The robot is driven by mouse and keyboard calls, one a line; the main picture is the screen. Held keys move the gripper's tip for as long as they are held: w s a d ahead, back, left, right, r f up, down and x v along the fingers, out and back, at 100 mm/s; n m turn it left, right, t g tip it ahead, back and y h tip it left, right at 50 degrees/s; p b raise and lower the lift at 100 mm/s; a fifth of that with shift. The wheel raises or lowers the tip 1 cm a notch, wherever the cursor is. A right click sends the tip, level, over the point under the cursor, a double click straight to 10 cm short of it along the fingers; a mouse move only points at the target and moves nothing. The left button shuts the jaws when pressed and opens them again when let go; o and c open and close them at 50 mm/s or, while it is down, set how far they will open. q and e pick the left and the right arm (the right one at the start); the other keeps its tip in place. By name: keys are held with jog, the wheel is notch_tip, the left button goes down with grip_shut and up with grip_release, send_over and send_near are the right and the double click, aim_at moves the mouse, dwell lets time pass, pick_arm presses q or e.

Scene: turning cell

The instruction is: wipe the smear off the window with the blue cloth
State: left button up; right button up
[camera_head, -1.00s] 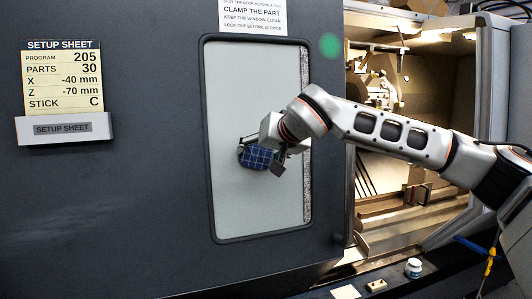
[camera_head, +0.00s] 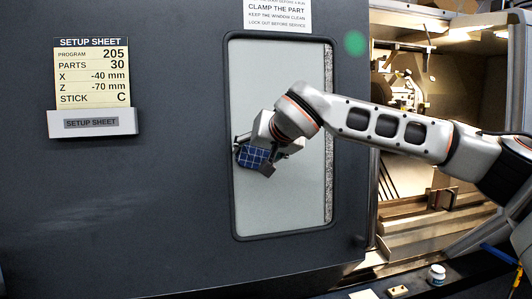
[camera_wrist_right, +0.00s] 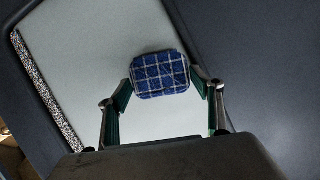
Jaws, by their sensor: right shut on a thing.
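The window (camera_head: 290,70) is a pale panel with a dark rounded frame in the machine's door. My right gripper (camera_head: 260,154) is shut on the blue checked cloth (camera_head: 253,157), folded into a pad, in front of the window's left part. In the right wrist view the cloth (camera_wrist_right: 160,75) sits between the two fingers of the right gripper (camera_wrist_right: 164,88), over the pale window (camera_wrist_right: 90,40). I cannot tell whether the cloth touches the pane. I make out no clear smear on the visible pane; part is hidden behind the gripper and arm. My left gripper is out of view.
A setup sheet (camera_head: 92,78) in a grey holder is on the door, left of the window. The lit machine interior (camera_head: 420,190) opens on the right. A small white jar (camera_head: 436,275) and a brown block (camera_head: 398,291) stand on the ledge below.

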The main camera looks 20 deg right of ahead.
jog(key=shift+a, duration=0.6)
jog(key=shift+s, duration=0.15)
jog(key=shift+s+b, duration=0.55)
jog(key=shift+s, duration=0.05)
jog(key=shift+s+r+b, duration=0.2)
jog(key=shift+s+b, duration=0.25)
jog(key=shift+s, duration=0.7)
jog(key=shift+s+r+b, duration=0.15)
jog(key=shift+s+b, duration=0.25)
jog(key=shift+s, duration=0.75)
jog(key=shift+s+r+b, duration=0.2)
jog(key=shift+s+b, duration=0.2)
jog(key=shift+s, duration=1.1)
